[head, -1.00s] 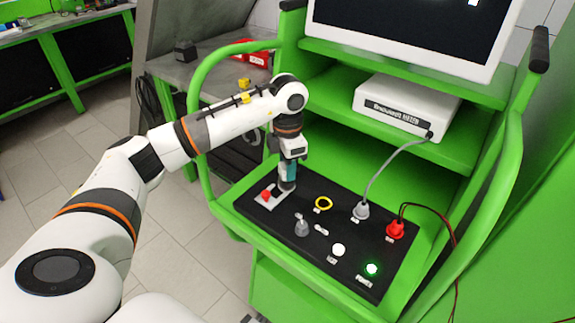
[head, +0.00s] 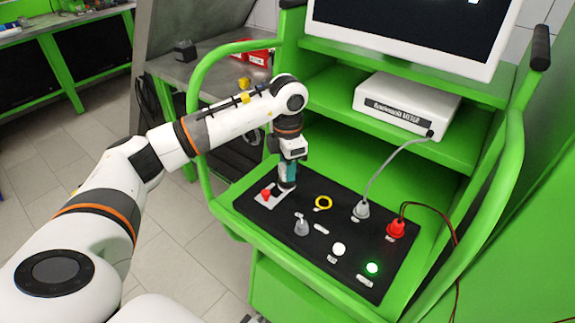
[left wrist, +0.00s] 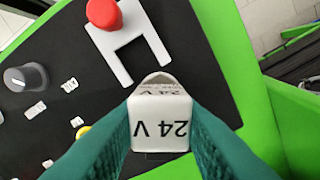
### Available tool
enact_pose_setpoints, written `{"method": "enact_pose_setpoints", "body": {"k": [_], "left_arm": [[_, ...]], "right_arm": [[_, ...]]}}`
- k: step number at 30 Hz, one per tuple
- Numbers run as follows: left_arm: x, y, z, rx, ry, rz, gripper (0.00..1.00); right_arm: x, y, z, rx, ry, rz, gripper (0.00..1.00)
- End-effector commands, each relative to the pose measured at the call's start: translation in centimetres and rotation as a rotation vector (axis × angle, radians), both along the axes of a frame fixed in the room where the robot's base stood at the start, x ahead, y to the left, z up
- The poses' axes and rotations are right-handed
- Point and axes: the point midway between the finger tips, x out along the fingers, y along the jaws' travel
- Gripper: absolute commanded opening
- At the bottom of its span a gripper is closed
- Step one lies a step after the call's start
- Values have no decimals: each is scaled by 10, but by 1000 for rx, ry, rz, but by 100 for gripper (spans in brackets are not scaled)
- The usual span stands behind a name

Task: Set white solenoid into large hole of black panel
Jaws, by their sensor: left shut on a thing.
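My left gripper (head: 287,184) points down at the far left part of the black panel (head: 270,216). Its teal fingers are shut on the white solenoid (left wrist: 158,128), a white block marked "24 V", between the fingertips in the left wrist view. The solenoid's grey far end (left wrist: 157,80) lies beside the open ends of a white forked plate with a red knob (left wrist: 103,13). No open large hole shows; the spot under the solenoid is hidden. I cannot tell whether the solenoid is in a hole. My right gripper is not in view.
The panel carries a grey knob (head: 302,227), a yellow ring (head: 323,202), a white button (head: 339,249), a green lit button (head: 372,268), and grey (head: 361,210) and red (head: 396,229) cable plugs. A green tube rail (head: 196,140) rises left of the panel.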

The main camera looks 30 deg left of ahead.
Motion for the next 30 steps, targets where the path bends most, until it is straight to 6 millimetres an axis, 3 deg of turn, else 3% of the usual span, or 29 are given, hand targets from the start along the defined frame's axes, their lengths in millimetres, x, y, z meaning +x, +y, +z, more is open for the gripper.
{"method": "enact_pose_setpoints", "body": {"k": [30], "left_arm": [[0,0,-16,0,0,1,14]], "right_arm": [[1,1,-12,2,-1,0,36]]}}
